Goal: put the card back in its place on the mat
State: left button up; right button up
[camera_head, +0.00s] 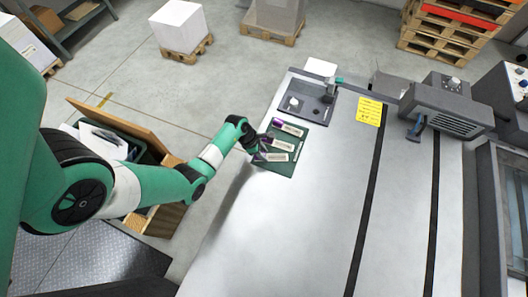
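The dark green mat (285,168) lies on the bench top near its left edge. Three pale card-like pieces with purple or dark left ends lie on or over it in a rough column: an upper one (290,129), a middle one (284,146) and a lower one (277,157). My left gripper (262,148) is at the mat's left side, by the left ends of the middle and lower pieces. Its fingers are too small and dark to show whether they are open or hold a piece. My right gripper is out of view.
A grey fixture plate (308,105) with a knob sits just behind the mat. A yellow sheet (369,111) lies right of it, and a grey machine (445,107) stands farther right. The bench top right of and in front of the mat is clear. A wooden crate (165,215) stands on the floor left of the bench.

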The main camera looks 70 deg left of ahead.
pick_arm(q)
jog(key=o, duration=0.4)
jog(key=p+v, duration=0.5)
jog(key=v, duration=0.7)
